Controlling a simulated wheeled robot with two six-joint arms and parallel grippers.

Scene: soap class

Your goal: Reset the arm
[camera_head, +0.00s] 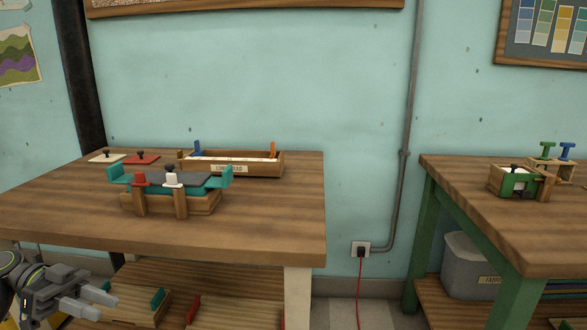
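My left gripper (102,303) is at the bottom left, in front of and below the front edge of the left wooden table (270,228). Its two grey fingers point right and are apart, with nothing between them. My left arm comes in from the left edge. My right arm and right gripper are not in view.
A wooden soap mould (172,203) with teal ends and a long wooden tray (270,167) stand on the left table. A cream plate (107,157) and a red plate (142,159) lie behind. A green-legged table (480,218) stands right, with a gap between the tables.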

